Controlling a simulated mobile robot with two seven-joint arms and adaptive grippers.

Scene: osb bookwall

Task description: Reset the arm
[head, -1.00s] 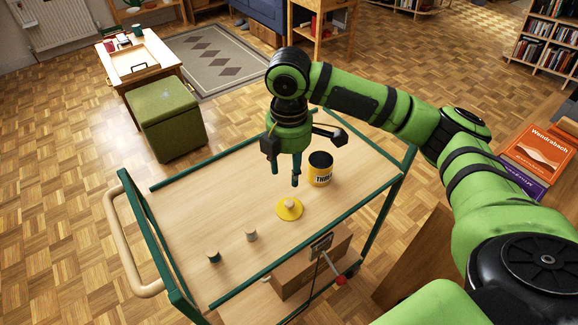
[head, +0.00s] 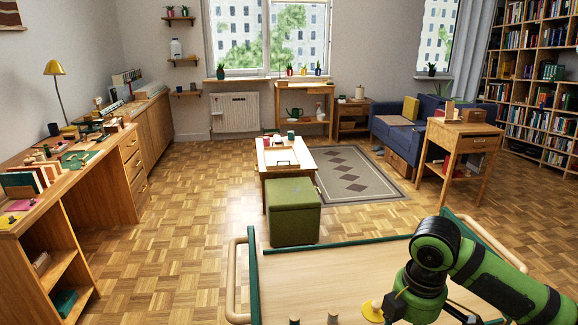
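My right arm comes in from the lower right, over the wooden cart top (head: 330,270) with green rails. My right gripper (head: 428,308) hangs down at its end, right of a yellow disc with a knob (head: 372,311). Its fingertips are cut off by the bottom edge, so I cannot tell how far apart they are or whether they hold anything. My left arm and gripper are not in view.
Two small pegs (head: 333,317) stand at the cart's near side. A green ottoman (head: 293,212) and a low table with a tray (head: 275,182) stand beyond the cart. A long desk (head: 85,185) lines the left wall. Open parquet floor lies between.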

